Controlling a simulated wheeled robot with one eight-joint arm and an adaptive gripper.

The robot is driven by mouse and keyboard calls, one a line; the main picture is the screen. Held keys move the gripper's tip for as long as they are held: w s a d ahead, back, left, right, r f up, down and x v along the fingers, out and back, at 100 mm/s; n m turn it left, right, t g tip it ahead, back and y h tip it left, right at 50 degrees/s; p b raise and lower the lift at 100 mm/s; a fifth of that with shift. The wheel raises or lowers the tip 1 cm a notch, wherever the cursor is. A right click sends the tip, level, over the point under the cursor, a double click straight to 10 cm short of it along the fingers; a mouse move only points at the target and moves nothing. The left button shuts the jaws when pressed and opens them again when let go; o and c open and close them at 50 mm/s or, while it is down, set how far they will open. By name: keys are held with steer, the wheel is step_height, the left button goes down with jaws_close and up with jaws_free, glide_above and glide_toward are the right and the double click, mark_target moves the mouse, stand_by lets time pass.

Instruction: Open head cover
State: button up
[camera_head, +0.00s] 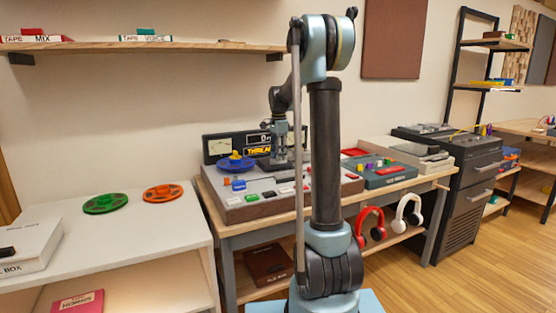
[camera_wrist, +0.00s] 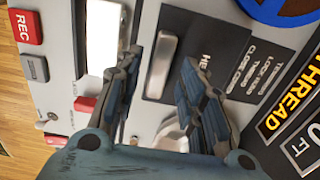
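The head cover (camera_wrist: 192,28) is a dark panel on the tape machine in the wrist view, with "HE" and smaller lettering visible. A silver bar handle (camera_wrist: 162,65) sits along it. My gripper (camera_wrist: 160,60) is open, with one finger on each side of the handle as seen from the wrist. I cannot tell whether the fingers touch it. In the head view my gripper (camera_head: 281,158) is low over the back of the tape machine (camera_head: 245,209), and my arm hides part of the deck. The cover is not clear there.
A blue reel (camera_head: 236,163) sits on the machine's left, before a display reading "THREAD" (camera_head: 258,150). Green (camera_head: 105,203) and orange (camera_head: 162,192) reels lie on the left table. A red REC button (camera_wrist: 26,27) is near the gripper. A mixer (camera_head: 380,172) stands right.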

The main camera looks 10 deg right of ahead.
step_height(320, 180, up, 10)
stand_by(0.4)
steer(key=s+d+f+n+t, duration=0.1)
steer(key=s+f+n, duration=0.25)
steer(key=s, duration=0.95)
steer(key=s+d+f+n, duration=0.1)
steer(key=s+f+n, duration=0.25)
steer(key=s, duration=0.95)
steer(key=s+f+n+t, duration=0.1)
steer(key=s+f+n, duration=0.6)
steer(key=s+f, duration=1)
steer(key=shift+s+d+n, duration=0.3)
steer(key=shift+s+d, duration=0.15)
steer(key=shift+s, duration=0.25)
